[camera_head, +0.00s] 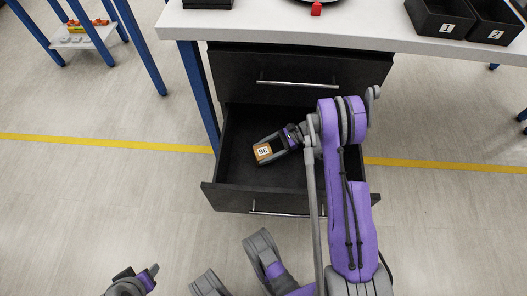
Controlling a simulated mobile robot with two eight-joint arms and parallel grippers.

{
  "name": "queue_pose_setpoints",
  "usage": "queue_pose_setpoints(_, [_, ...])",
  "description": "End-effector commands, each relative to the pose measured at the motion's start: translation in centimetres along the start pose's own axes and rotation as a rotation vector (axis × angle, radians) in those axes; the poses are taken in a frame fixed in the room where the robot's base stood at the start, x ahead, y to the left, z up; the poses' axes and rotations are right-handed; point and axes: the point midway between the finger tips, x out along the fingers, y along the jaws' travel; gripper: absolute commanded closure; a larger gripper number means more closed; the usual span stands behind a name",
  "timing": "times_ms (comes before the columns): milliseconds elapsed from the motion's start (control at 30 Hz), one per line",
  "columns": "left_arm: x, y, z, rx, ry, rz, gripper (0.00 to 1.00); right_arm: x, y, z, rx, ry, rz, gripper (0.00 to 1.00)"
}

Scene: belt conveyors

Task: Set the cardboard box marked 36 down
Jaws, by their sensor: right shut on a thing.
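The small cardboard box marked 36 (263,152) is brown with a white label, whose digits appear turned around in this view. It is inside or just above the open lower drawer (238,172) of a dark cabinet, left of the drawer's middle. I cannot tell whether it touches the drawer floor. My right gripper (266,150) is shut on the box, with a finger on each side. My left gripper (148,275) is low at the left of the view, away from the drawer, its fingers only partly visible.
The upper drawer (240,75) is shut under a white table (270,25). Black bins marked 1 (440,22) and 2 (492,35) stand on the table's right, with a red object (316,9) near its edge. A blue table leg (199,95) stands beside the drawer.

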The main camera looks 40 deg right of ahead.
Motion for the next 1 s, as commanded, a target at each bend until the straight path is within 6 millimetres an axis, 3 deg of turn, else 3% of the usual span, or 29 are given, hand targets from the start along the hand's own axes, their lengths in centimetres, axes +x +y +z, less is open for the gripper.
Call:
queue_pose_setpoints(133, [0.0, 0.0, 0.0, 0.0, 0.0, 0.0, 0.5, 0.1, 0.0, -0.3, 0.0, 0.0, 0.0, 0.83])
queue_pose_setpoints(167, [0.0, 0.0, 0.0, 0.0, 0.0, 0.0, 0.5, 0.1, 0.0, -0.2, 0.0, 0.0, 0.0, 0.18])
queue_pose_setpoints(267, [0.0, 0.0, 0.0, 0.0, 0.0, 0.0, 0.5, 0.1, 0.0, -0.2, 0.0, 0.0, 0.0, 0.0])
queue_pose_setpoints(567, [0.0, 0.0, 0.0, 0.0, 0.0, 0.0, 0.5, -0.2, 0.0, 0.1, 0.0, 0.0, 0.0, 0.0])
queue_pose_setpoints(1000, [-1.3, 0.0, -0.2, 0.0, -0.001, 0.0, 0.5, -6.8, 0.0, 0.0, 0.0, 0.0, -0.002, 0.0])
